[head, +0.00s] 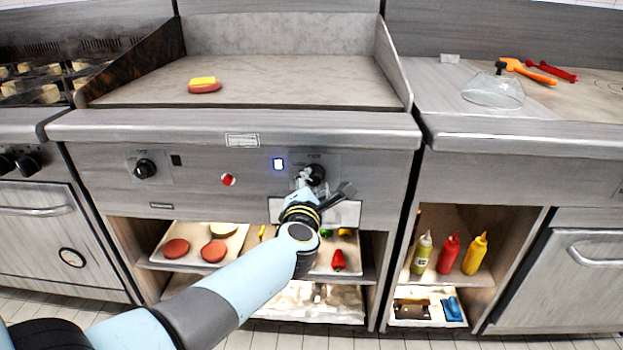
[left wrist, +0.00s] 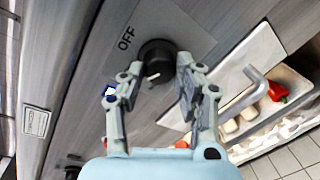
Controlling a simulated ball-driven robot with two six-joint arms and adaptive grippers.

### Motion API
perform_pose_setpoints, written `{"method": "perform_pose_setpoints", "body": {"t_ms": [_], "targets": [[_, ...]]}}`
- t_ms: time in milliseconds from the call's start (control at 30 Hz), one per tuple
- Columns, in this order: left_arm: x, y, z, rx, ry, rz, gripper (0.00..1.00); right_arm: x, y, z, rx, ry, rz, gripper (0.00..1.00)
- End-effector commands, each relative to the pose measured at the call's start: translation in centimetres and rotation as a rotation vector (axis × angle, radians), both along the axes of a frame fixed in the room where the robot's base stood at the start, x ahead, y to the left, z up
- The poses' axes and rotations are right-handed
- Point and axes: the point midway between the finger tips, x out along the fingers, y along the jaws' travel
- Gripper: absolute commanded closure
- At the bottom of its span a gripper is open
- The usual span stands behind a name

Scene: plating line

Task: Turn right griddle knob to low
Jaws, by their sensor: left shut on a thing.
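The right griddle knob (head: 317,172) is black and round on the grey front panel. In the left wrist view the knob (left wrist: 157,57) has a pale pointer mark, and the word OFF shows on the panel to its upper left. My left gripper (head: 305,178) is at the knob. In the left wrist view the fingers of my left gripper (left wrist: 158,80) are on either side of the knob, shut on it. The fingers hide part of the knob. My right gripper is not in view.
A left knob (head: 145,168), a red button (head: 228,180) and a lit blue-white switch (head: 278,164) are on the same panel. A pale panel with a protruding grey handle (head: 345,192) is just below right of the knob.

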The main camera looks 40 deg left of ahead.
Motion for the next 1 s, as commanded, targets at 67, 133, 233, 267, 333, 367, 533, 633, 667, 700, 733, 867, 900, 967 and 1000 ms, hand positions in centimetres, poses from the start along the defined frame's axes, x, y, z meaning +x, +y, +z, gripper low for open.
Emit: {"method": "perform_pose_setpoints", "body": {"t_ms": [67, 133, 233, 267, 333, 367, 533, 633, 667, 700, 733, 867, 900, 967, 1000], "targets": [[0.09, -0.02, 0.21, 0.01, 0.003, 0.0, 0.99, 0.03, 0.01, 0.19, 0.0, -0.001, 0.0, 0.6], [0.09, -0.03, 0.17, 0.016, 0.007, 0.0, 0.99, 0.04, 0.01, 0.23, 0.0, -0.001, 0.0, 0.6], [0.09, -0.03, 0.13, 0.019, 0.009, 0.0, 0.99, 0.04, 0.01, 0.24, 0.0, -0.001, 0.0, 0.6], [0.09, -0.04, 0.12, 0.02, 0.009, 0.0, 0.99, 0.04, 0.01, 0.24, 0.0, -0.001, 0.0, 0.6], [0.09, -0.03, 0.1, 0.02, 0.01, -0.001, 0.99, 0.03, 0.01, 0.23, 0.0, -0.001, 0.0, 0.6], [0.09, -0.03, 0.1, 0.02, 0.01, -0.001, 0.99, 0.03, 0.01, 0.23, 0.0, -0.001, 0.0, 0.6], [0.09, -0.04, 0.12, 0.019, 0.01, -0.001, 0.99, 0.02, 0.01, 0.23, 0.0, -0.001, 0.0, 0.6], [0.08, -0.04, 0.1, 0.019, 0.01, -0.001, 0.54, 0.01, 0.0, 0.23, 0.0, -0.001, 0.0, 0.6], [0.07, -0.03, 0.1, 0.019, 0.01, -0.001, 0.5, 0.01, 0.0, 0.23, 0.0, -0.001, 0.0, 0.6], [0.07, -0.03, 0.08, 0.019, 0.01, -0.001, 0.45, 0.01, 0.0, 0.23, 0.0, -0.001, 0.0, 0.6], [0.06, -0.03, 0.07, 0.019, 0.01, -0.001, 0.44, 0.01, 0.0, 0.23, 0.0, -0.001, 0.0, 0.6], [0.04, -0.02, 0.05, 0.019, 0.01, 0.0, 0.44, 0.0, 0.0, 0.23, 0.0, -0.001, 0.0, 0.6], [0.04, -0.02, 0.05, 0.019, 0.01, 0.0, 0.44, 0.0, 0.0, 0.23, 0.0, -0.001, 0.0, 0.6], [0.0, -0.05, 0.03, 0.018, 0.011, -0.001, 0.44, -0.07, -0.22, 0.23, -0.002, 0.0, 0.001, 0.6], [-0.11, -0.11, 0.04, 0.017, 0.01, 0.0, 0.44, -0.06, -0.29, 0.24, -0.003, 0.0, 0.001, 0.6]]}}
